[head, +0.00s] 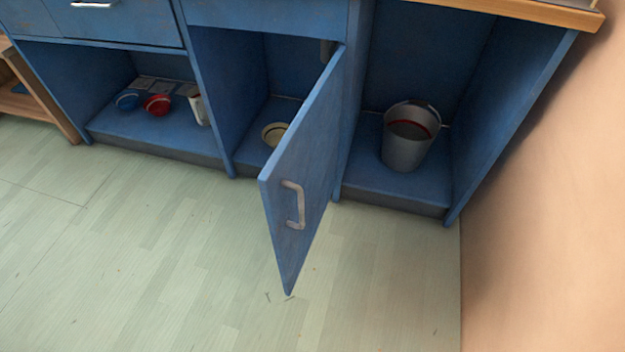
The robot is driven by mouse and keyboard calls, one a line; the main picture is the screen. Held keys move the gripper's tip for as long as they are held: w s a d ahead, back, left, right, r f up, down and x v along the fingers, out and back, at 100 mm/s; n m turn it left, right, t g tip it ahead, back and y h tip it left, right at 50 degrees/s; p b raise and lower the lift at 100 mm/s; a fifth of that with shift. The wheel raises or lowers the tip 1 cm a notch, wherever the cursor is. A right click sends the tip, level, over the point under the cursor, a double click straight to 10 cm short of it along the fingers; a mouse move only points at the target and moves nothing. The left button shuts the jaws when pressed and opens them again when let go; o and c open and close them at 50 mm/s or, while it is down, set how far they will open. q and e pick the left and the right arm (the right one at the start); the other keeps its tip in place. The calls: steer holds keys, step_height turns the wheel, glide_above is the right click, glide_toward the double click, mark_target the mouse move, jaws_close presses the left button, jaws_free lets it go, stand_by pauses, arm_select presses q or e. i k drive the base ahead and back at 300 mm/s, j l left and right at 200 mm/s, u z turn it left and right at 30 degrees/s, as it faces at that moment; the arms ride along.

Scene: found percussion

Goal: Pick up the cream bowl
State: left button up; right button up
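The cream bowl (273,134) sits on the floor of the middle compartment of the blue cabinet. Its right part is hidden behind the open blue door (312,160). The door stands swung out toward me, with a grey handle (295,205) on the face turned to me. Neither of my grippers shows in the head view.
The left compartment holds a blue bowl (126,101), a red bowl (157,105) and a whitish cup-like vessel (199,108). A grey bucket (410,138) stands in the right compartment. A wall (550,210) is at right. The pale floor (130,260) in front is clear.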

mark_target(273, 133)
steer(key=i+j, duration=0.1)
steer(key=j, duration=0.4)
steer(key=j+z, duration=0.1)
steer(key=j, duration=0.45)
steer(key=i+j+z, duration=0.1)
steer(key=i+j, duration=0.3)
steer(key=j, duration=0.25)
steer(key=i+j+z, duration=0.15)
steer(key=i+j, duration=0.2)
steer(key=j, duration=0.3)
steer(key=i+j+z, duration=0.1)
steer(key=i, duration=0.3)
steer(key=i+j+z, duration=0.1)
steer(key=i+j, duration=0.3)
